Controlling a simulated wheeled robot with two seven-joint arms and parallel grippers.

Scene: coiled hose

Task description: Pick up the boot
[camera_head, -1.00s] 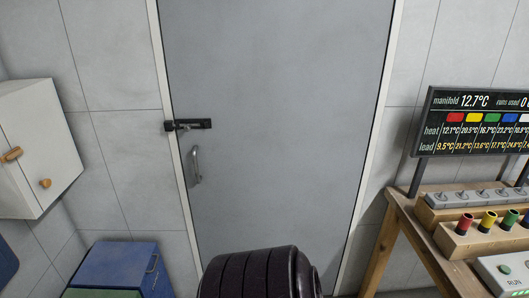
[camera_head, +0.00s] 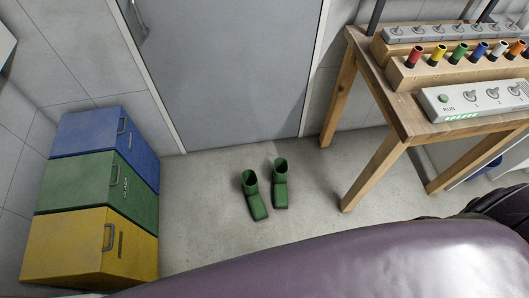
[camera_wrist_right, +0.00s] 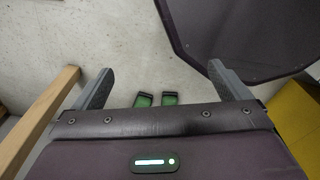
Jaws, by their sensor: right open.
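Two green boots stand side by side on the floor in front of the door in the head view, a left one (camera_head: 253,195) and a right one (camera_head: 280,184). They are open at the top, with toes toward me. In the right wrist view, the two green boots (camera_wrist_right: 143,100) (camera_wrist_right: 169,99) show small and partly cut off by my gripper's body. My right gripper (camera_wrist_right: 162,68) is open and empty, its fingers spread wide, apart from the boots. Neither gripper shows in the head view.
A wooden table (camera_head: 407,105) with a switch panel and coloured plugs stands at right. A grey door (camera_head: 230,60) is behind the boots. The floor (camera_head: 205,210) around them is clear.

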